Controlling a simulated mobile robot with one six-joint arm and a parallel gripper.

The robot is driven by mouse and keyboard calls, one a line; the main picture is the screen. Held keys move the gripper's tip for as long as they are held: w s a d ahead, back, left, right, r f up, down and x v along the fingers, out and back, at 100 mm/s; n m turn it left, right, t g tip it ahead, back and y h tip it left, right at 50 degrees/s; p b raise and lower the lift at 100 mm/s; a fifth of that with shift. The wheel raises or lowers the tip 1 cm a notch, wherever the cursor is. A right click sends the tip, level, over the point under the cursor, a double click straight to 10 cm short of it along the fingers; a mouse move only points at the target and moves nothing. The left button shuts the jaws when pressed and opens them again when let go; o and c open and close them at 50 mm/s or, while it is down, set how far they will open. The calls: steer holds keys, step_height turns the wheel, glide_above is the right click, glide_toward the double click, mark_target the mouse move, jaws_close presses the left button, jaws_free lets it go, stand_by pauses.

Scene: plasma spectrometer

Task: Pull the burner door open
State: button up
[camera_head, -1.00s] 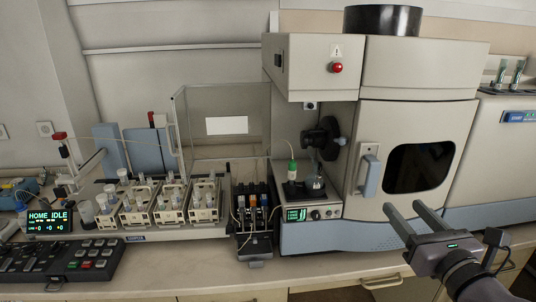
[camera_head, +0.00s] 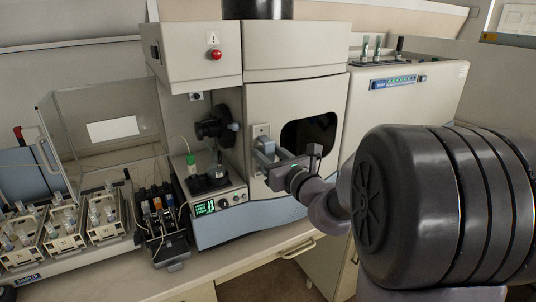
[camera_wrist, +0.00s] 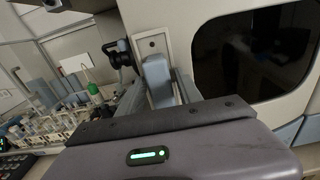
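The burner door (camera_head: 262,104) is the pale front panel with a dark window (camera_head: 308,132); it looks closed. Its blue-grey handle (camera_wrist: 157,78) stands upright on a light plate (camera_wrist: 150,46) left of the window. My gripper (camera_head: 270,156) is at the handle, reaching in from the right in the head view. In the wrist view its two fingers lie on either side of the handle, with the handle between them. They look spread, with no clear grip on it. The fingertips are partly hidden by the handle and gripper body.
A red button (camera_head: 216,54) sits on the upper housing. Left of the door is an open bay with a green-capped bottle (camera_head: 191,165). The sampler racks (camera_head: 62,238) stand further left. A drawer handle (camera_head: 298,249) protrudes below the bench edge.

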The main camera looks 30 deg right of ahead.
jaws_close()
stand_by(1.2)
